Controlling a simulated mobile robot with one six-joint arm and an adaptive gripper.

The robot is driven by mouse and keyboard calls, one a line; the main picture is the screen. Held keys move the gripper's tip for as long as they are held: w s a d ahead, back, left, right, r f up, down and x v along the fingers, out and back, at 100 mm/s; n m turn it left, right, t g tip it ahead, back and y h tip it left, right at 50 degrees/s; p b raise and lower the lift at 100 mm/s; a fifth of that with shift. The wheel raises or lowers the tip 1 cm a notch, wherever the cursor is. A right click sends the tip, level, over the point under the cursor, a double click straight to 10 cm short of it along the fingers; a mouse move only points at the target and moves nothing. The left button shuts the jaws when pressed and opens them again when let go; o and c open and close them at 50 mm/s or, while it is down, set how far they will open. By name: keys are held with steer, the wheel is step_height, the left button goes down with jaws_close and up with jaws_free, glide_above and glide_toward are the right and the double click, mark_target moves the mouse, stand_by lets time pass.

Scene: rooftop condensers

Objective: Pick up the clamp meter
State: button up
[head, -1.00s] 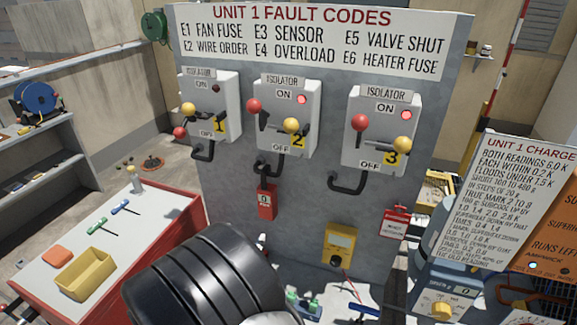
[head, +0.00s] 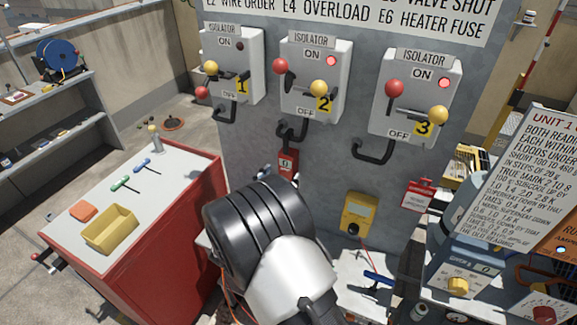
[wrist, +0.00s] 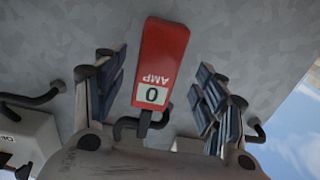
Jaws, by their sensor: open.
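The clamp meter is a red box with a small white display reading 0 and the label AMP. In the head view the clamp meter (head: 287,161) is upright against the grey panel, below isolator 2. My arm hides its lower part there. In the wrist view the clamp meter (wrist: 164,50) appears upside down, between the two finger pads in the picture. My gripper (wrist: 158,90) is open, with one finger on each side of the meter and a visible gap on both sides. I cannot tell how far the fingertips reach along it.
Three isolators with levers, the middle one (head: 310,85) above the meter, stick out from the panel. A yellow meter (head: 360,215) is at the right. A red-sided bench (head: 180,215) with a yellow tray (head: 109,229) stands left. A blue-grey device (head: 465,265) is at lower right.

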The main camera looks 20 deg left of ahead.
mark_target(288, 169)
steer(key=w, duration=0.4)
steer(key=shift+w+d+f+b, duration=0.2)
steer(key=shift+d+f+b, duration=0.15)
steer(key=shift+b, duration=0.05)
steer(key=shift+w+r, duration=0.1)
steer(key=shift+w, duration=0.3)
steer(key=shift+c, duration=0.6)
steer(key=c, duration=1.2)
steer(key=shift+r, duration=0.1)
